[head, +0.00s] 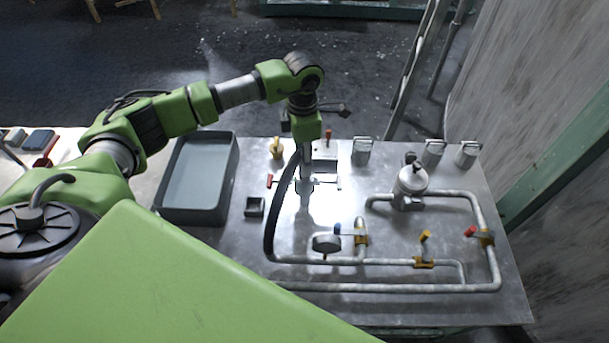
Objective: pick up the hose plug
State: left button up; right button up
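My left arm comes in from the left and reaches over the metal table, with its gripper (306,184) pointing down near the table's back middle. A black hose (271,228) rises from the pipework and curves up to beside this gripper. The hose's upper end is by the gripper's wrist, and I cannot make out a distinct hose plug there. The fingers are small and blend with the bright metal, so I cannot tell whether they are open or hold anything. My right gripper is not in view.
A grey bin (163,207) stands at the table's left, with a small dark square holder (255,207) beside it. A yellow knob (277,147) stands behind. Pipes with a gauge (326,243), a yellow-handled valve (425,250) and a red-handled valve (484,236) fill the right and front.

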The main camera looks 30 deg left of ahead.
pick_arm(q)
notch_tip(320, 180, down, 5)
jog(key=shift+r+p, duration=0.2)
jog(key=shift+p, duration=0.4)
jog(key=shift+c, duration=0.5)
grip_shut()
